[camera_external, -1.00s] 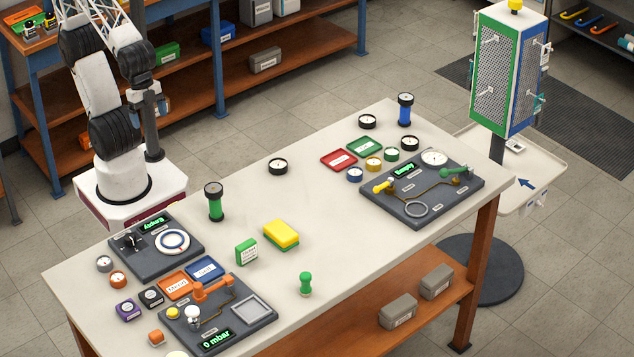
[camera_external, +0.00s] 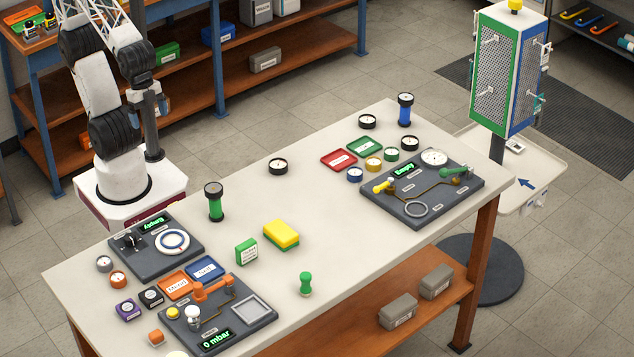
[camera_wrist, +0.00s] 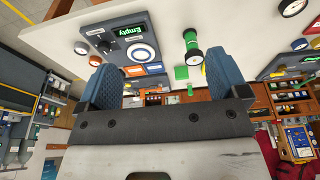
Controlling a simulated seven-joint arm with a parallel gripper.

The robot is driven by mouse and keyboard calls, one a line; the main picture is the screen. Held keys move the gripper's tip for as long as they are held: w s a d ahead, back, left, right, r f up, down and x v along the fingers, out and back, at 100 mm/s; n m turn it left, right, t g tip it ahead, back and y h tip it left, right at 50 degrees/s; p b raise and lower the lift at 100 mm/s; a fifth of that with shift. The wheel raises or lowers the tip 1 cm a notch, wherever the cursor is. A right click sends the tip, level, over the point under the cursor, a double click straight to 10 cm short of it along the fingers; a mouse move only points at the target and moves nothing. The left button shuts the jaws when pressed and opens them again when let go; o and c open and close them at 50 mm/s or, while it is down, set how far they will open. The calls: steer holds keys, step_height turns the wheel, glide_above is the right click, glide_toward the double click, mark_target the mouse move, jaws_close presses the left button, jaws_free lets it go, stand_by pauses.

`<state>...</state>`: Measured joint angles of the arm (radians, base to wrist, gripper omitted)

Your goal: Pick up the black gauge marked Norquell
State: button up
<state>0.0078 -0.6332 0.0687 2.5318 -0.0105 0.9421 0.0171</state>
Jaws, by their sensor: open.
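Several round dark-rimmed gauges lie on the table, and the name Norquell cannot be read on any of them. One black gauge (camera_external: 278,166) lies alone near the middle of the back edge. Another black gauge (camera_external: 367,121) is at the far end, and a third black-rimmed gauge (camera_external: 410,142) is close to the right panel. A small dark gauge (camera_external: 151,298) sits near the left panels. In the wrist view a dark-rimmed gauge (camera_wrist: 293,8) shows at the top right.
Green and blue flashlight-like cylinders (camera_external: 214,203) (camera_external: 405,110) stand upright on the table. A yellow-green sponge (camera_external: 281,235), a green box (camera_external: 246,251) and a green knob (camera_external: 305,284) occupy the middle. Dark instrument panels (camera_external: 375,212) lie at both ends. Bare tabletop (camera_external: 335,215) lies between them.

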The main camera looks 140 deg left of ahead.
steer(key=w+a+r+n, duration=0.25)
steer(key=w+a, duration=0.25)
steer(key=w, duration=0.5)
steer(key=w+a+n+g, duration=0.2)
steer(key=w+a+n, duration=0.2)
steer(key=w+a, duration=1.85)
steer(key=n, duration=0.6)
glide_above(408, 140)
steer(key=shift+g, duration=0.3)
step_height(408, 140, down, 20)
steer(key=shift+d+r, duration=0.1)
steer(key=shift+d, duration=0.05)
steer(key=shift+a, duration=0.25)
